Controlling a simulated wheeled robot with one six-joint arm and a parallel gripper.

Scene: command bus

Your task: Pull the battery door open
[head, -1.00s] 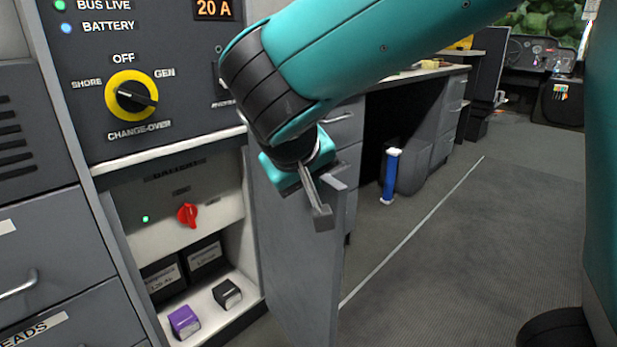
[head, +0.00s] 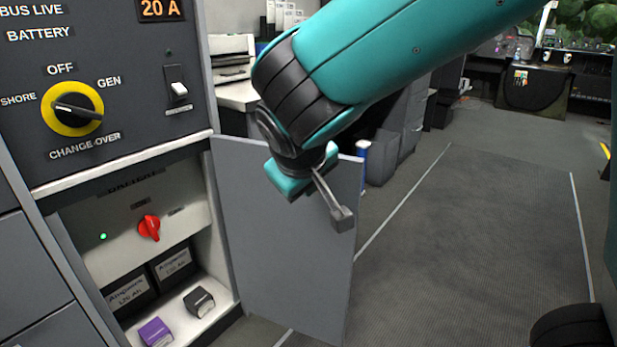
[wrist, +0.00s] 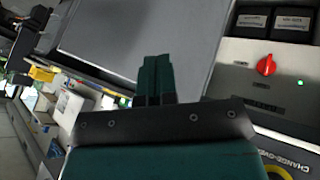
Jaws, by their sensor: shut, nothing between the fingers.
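The grey battery door (head: 285,275) stands wide open, swung out to the right of the battery compartment. In the wrist view the door (wrist: 185,35) is a plain grey panel beyond my fingers. My gripper (head: 342,217) is shut and empty, in front of the door's face near its upper right part. In the wrist view my fingers (wrist: 155,72) are together; whether they touch the door I cannot tell. Inside the open compartment are a red rotary switch (head: 149,228), a green light, two labelled batteries (head: 174,266), a black block (head: 199,301) and a purple block (head: 156,332).
A blue cylinder (head: 362,150) stands behind the door. Grey drawers (head: 35,280) are at the left.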

